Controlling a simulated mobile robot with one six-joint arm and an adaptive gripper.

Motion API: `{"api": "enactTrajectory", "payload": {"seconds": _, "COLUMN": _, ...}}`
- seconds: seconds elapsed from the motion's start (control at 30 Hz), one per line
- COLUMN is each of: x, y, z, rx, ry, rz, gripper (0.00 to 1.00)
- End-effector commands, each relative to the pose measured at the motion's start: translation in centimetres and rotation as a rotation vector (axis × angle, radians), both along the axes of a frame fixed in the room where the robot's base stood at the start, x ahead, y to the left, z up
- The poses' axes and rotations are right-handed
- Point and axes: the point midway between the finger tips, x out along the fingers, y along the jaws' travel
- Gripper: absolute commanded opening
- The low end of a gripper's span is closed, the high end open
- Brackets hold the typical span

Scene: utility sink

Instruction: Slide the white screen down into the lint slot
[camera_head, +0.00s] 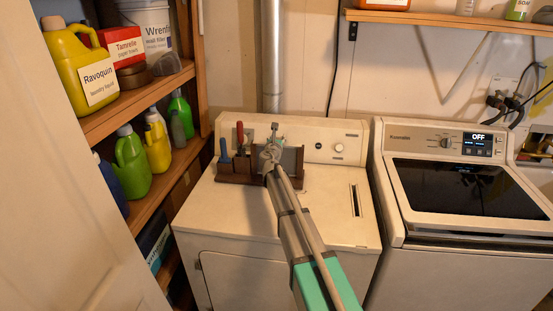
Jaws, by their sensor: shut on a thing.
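My gripper (270,154) is over the back of the left machine's top, at a brown holder (237,180). It is shut on what seems to be the white screen (291,160), a flat panel that looks greyish here and stands upright at the holder's right part. My gripper and arm hide part of the panel and its lower edge. I cannot tell whether the panel is clear of the holder. The lint slot (355,200) is a narrow dark opening in the machine's top, to the right of my gripper and nearer the front.
Tools with red (240,134) and blue (224,150) handles stand in the holder's left part. The machine's control panel (320,144) rises behind. A second machine (460,185) stands at right, and shelves with bottles (130,165) at left. The top around the slot is clear.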

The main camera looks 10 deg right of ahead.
Motion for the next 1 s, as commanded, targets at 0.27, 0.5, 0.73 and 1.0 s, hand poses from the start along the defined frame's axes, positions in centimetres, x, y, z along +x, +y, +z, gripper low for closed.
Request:
{"api": "enactTrajectory", "payload": {"seconds": 0.27, "x": 0.0, "y": 0.0, "z": 0.1, "rx": 0.0, "ry": 0.0, "rz": 0.0, "gripper": 0.0}}
{"api": "enactTrajectory", "payload": {"seconds": 0.5, "x": 0.0, "y": 0.0, "z": 1.0, "rx": 0.0, "ry": 0.0, "rz": 0.0, "gripper": 0.0}}
{"api": "enactTrajectory", "payload": {"seconds": 0.73, "x": 0.0, "y": -0.1, "z": 2.8, "rx": 0.0, "ry": 0.0, "rz": -0.001, "gripper": 0.0}}
{"api": "enactTrajectory", "payload": {"seconds": 1.0, "x": 0.0, "y": -0.1, "z": 5.7, "rx": 0.0, "ry": 0.0, "rz": -0.001, "gripper": 0.0}}
